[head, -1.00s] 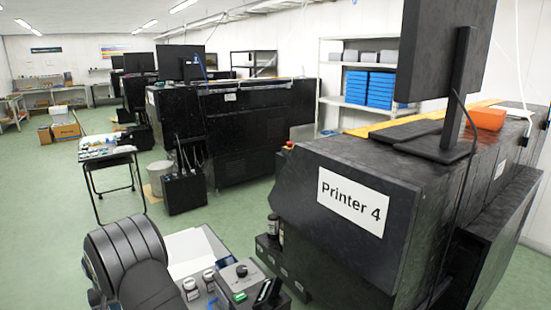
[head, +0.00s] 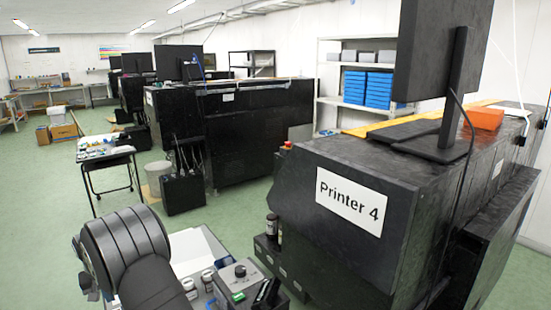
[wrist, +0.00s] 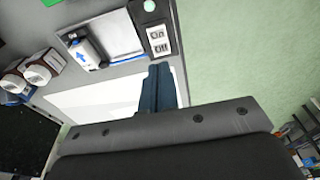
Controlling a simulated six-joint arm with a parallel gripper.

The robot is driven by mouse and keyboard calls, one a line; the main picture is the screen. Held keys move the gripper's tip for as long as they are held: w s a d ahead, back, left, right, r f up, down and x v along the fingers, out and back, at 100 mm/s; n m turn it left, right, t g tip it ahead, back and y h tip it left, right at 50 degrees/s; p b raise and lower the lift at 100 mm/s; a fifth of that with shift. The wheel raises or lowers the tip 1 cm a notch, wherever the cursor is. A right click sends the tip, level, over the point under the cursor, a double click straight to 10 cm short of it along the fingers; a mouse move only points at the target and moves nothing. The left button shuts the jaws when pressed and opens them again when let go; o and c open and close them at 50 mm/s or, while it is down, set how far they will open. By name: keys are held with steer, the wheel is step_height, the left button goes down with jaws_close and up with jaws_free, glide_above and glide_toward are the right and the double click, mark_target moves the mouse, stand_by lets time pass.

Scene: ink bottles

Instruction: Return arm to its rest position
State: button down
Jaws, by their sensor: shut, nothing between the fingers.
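My gripper (wrist: 160,88) shows in the wrist view as dark fingers shut together with nothing between them. They are over a white sheet or panel (wrist: 100,100) on a grey surface; whether they touch it I cannot tell. In the head view my arm's rounded dark links fill the lower left, and the gripper is hidden. Two ink bottles with white caps (wrist: 37,75) lie to the left of the fingers in the wrist view. In the head view small bottles (head: 207,279) stand beside my arm.
A grey box with a black knob (head: 240,272) stands right of the bottles. A dark bottle (head: 272,226) sits at the ledge of the black Printer 4 (head: 345,230). An On/Off panel (wrist: 157,40) shows in the wrist view. Green floor (head: 50,215) is open at left.

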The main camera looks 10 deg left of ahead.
step_height(320, 180, down, 7)
steer(key=shift+f, duration=0.1)
step_height(320, 180, up, 15)
steer(key=w+d+m+y, duration=0.1)
steer(key=d+m, duration=0.1)
steer(key=m, duration=0.6)
steer(key=shift+d+f+g, duration=0.15)
steer(key=shift+d+g, duration=0.15)
steer(key=shift+d, duration=0.05)
steer(key=a+f+n, duration=0.1)
steer(key=f+n, duration=0.1)
steer(key=f, duration=0.2)
steer(key=f+n, duration=0.3)
steer(key=f, duration=0.2)
steer(key=s+a+f+n+h, duration=0.1)
steer(key=f+n, duration=0.2)
steer(key=f, duration=0.1)
steer(key=shift+a+f, duration=0.25)
steer(key=shift+a, duration=0.05)
